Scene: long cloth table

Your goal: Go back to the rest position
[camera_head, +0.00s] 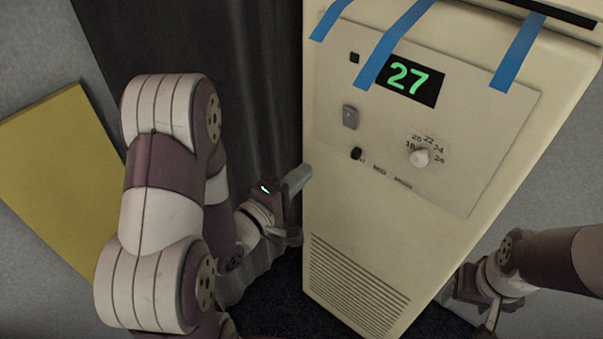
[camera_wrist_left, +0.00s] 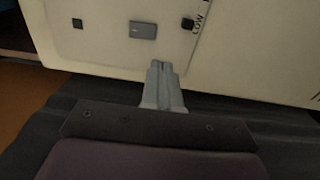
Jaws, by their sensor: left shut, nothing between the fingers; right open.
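My left gripper (camera_head: 298,180) is shut with nothing between its fingers. It is beside the left edge of a cream appliance cabinet, low on the control panel's side. In the left wrist view its closed fingertips (camera_wrist_left: 163,72) point at the panel, below a grey rocker switch (camera_wrist_left: 143,30) and a black knob (camera_wrist_left: 188,23); I cannot tell whether they touch. My right gripper (camera_head: 488,318) is at the lower right, right of the cabinet, open, with part of it hidden or cut off by the frame's bottom edge.
The cream cabinet (camera_head: 350,235) stands between my arms, with a green "27" display (camera_head: 408,80), a dial (camera_head: 420,157) and blue tape strips (camera_head: 395,40). A dark ribbed surface (camera_head: 240,100) is behind my left arm. A yellow panel (camera_head: 60,170) is at the left.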

